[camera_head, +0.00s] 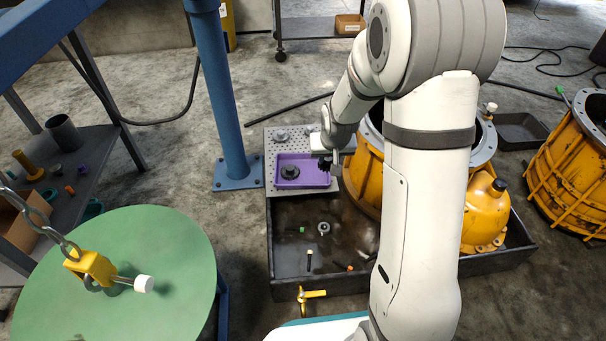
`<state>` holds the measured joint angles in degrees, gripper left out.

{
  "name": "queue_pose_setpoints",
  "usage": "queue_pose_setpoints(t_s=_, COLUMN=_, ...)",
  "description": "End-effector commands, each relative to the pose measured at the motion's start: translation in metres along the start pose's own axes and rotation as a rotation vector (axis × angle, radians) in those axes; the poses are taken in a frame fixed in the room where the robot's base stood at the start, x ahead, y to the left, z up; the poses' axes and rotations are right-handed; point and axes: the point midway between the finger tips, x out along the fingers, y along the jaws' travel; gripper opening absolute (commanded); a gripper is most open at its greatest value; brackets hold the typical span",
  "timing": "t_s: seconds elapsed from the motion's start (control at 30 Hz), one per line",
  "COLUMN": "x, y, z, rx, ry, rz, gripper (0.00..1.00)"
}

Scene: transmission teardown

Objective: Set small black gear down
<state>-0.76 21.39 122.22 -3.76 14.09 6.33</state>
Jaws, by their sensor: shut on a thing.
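My gripper (335,168) is at the end of the white arm, over the right edge of the purple tray (312,182). It is shut on a small dark thing, the small black gear (324,164), seen small and partly hidden by the gripper. Another dark round gear (289,172) lies in the left part of the purple tray. I cannot tell the exact height of the held gear above the tray.
The purple tray lies on a grey perforated plate (270,147). A dark bin (290,270) with small loose parts is in front. Yellow housings (485,215) stand right. A blue post (222,100) and green round table (170,240) are left.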

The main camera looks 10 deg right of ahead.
Motion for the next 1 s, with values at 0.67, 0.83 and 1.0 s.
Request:
queue_pose_setpoints(t_s=0.67, x=0.222, y=-0.006, z=-0.113, rx=0.228, ry=0.001, rz=0.096, gripper=0.0)
queue_pose_setpoints(t_s=0.83, x=0.24, y=-0.006, z=-0.114, rx=0.242, ry=0.005, rz=0.103, gripper=0.0)
queue_pose_setpoints(t_s=1.0, x=0.266, y=-0.006, z=-0.103, rx=0.244, ry=0.004, rz=0.103, gripper=0.0)
